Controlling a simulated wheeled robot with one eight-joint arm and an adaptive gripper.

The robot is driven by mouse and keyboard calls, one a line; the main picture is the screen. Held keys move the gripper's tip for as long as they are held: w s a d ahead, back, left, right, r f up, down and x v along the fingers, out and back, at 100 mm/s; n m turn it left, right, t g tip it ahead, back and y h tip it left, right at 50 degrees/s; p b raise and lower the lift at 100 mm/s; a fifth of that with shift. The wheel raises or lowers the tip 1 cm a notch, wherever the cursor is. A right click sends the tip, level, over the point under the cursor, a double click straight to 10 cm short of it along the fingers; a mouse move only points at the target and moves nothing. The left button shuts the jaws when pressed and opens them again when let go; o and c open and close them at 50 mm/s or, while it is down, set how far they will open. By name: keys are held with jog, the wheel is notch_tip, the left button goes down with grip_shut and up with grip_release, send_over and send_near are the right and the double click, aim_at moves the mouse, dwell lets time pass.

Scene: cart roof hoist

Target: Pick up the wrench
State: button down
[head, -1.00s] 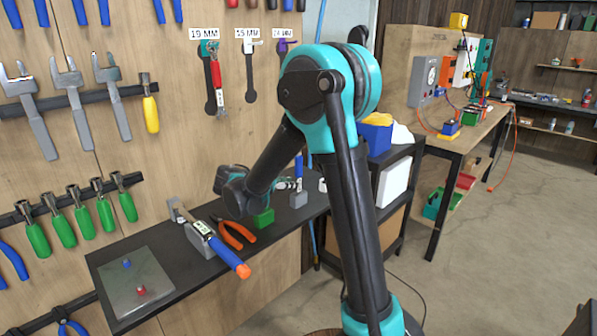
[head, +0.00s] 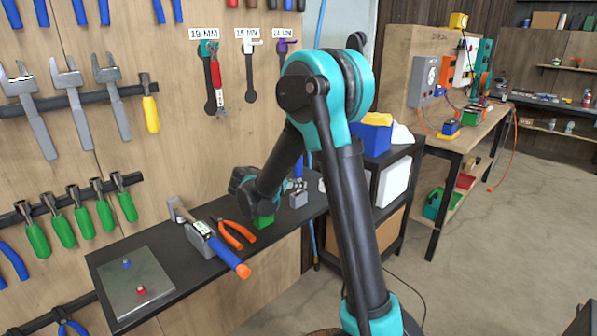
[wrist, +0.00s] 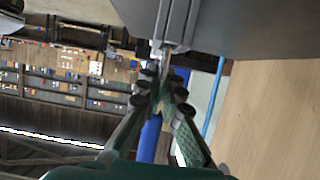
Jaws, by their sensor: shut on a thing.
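In the wrist view, the fingertips of my gripper (wrist: 165,92) are closed together on a slim blue-handled tool (wrist: 150,138). Its blue part shows between the fingers, and its far end reaches toward a grey block (wrist: 178,22). In the head view, the blue handle (head: 299,166) stands upright at the grey block (head: 299,196) on the black shelf; my arm hides most of my gripper there. I cannot tell whether this tool is the wrench. A red-handled tool (head: 216,78) hangs under the 19 MM label.
The black shelf (head: 185,262) holds orange pliers (head: 234,234), a blue-and-orange-handled tool (head: 228,256), a green block (head: 263,221) and a grey plate (head: 135,285). A black cart (head: 397,160) stands at the right. Open floor (head: 500,240) lies beyond.

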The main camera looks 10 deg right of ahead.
dwell(0.4)
notch_tip(320, 180, up, 20)
dwell(0.6)
dwell(0.4)
